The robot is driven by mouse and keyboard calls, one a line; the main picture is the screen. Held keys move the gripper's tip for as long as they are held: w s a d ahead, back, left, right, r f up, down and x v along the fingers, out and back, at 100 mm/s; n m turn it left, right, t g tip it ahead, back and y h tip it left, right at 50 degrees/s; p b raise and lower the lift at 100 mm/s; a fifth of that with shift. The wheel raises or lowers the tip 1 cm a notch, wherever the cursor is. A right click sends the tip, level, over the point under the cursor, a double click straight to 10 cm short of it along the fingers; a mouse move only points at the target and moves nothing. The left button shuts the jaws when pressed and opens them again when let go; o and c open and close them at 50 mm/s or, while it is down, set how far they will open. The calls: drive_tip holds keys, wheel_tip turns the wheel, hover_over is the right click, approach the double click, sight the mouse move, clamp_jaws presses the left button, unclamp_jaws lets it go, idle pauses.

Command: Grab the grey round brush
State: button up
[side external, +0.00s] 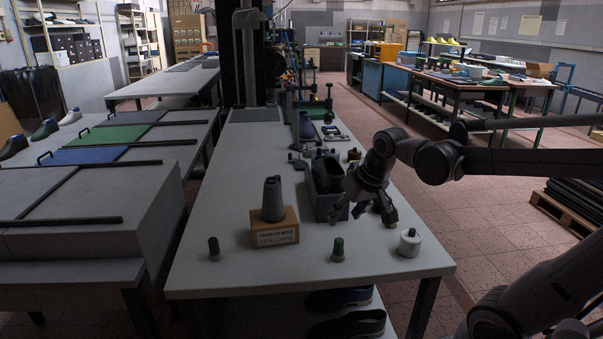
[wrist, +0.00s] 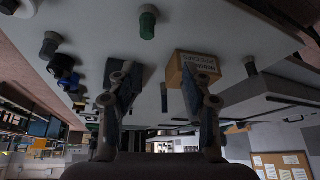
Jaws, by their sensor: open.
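A small dark grey round piece (side external: 214,249) with a knob stands upright at the table's near left; it looks like the grey round brush, though its bristles are too small to make out. It also shows in the wrist view (wrist: 250,66), right of the cardboard box. A similar green-topped piece (side external: 338,250) stands near the table's front edge; in the wrist view the green one (wrist: 147,23) is top centre. My gripper (side external: 363,211) is above the table's right part, pointing down, open and empty. In the wrist view its two fingers (wrist: 158,88) are spread apart. It is well right of the grey piece.
A labelled cardboard box (side external: 275,232) with a grey last (side external: 272,198) on it stands between the grey piece and my gripper. A grey-blue bin (side external: 322,206) is beside my gripper. A white round pot (side external: 409,242) stands at the right edge.

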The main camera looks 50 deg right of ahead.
drive_tip(key=s+d+f+m+g+h, duration=0.15)
drive_tip(key=d+m+g, duration=0.45)
drive_tip(key=d, duration=1.7)
drive_tip(key=shift+w+d+f+m+t+y, duration=0.1)
drive_tip(key=shift+d+f+m+t, duration=0.35)
drive_tip(key=shift+f, duration=1.3)
drive_tip(key=shift+s+d+f+m+t+y, duration=0.1)
drive_tip(key=shift+d+f+m+t, duration=0.4)
drive_tip(key=shift+f, duration=1.2)
drive_tip(key=shift+w+d+f+m+t+y, duration=0.15)
drive_tip(key=shift+d+f, duration=0.55)
drive_tip(key=shift+f, duration=1.05)
clamp_jaws()
